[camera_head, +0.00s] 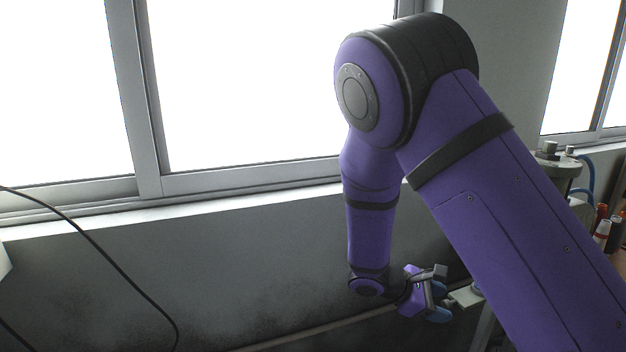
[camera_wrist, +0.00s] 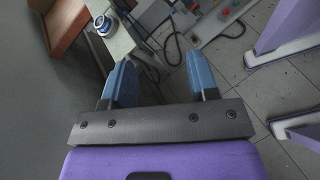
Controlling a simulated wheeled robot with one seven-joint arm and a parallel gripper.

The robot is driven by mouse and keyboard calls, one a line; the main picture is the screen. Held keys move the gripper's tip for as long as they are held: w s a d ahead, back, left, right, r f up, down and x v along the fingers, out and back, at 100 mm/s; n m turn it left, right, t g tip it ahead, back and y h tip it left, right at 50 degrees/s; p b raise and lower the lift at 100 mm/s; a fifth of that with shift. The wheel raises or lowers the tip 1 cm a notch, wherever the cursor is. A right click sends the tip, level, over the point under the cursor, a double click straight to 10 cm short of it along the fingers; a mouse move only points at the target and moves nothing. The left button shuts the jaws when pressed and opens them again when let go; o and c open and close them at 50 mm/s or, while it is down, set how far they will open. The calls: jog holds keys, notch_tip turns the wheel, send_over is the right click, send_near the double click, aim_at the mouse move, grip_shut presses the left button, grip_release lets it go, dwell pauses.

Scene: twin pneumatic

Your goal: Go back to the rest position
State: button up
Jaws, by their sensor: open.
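My gripper (camera_wrist: 160,85) shows in the wrist view with its two blue fingers spread well apart and nothing between them.
A wide window (camera_head: 245,85) and dark wall (camera_head: 200,270) stand behind the arm. A black cable (camera_head: 110,255) hangs at the left. In the wrist view, a light bench (camera_wrist: 115,38) with a round blue-and-white part (camera_wrist: 103,24) lies beyond the fingers, beside tiled floor (camera_wrist: 222,62).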

jog(key=s+d+r+m+t+y, duration=0.1)
jog(key=s+r+m+t+y, duration=0.2)
jog(key=s+r+m+y, duration=0.3)
jog(key=s+d+r+m+t+y, duration=0.2)
jog(key=s+r+m+y, duration=0.4)
jog(key=s+r, duration=1)
jog(key=shift+s+d+r+m+t+y, duration=0.3)
jog(key=shift+r+m, duration=0.8)
jog(key=shift+r, duration=2.05)
jog(key=shift+w+a, duration=0.1)
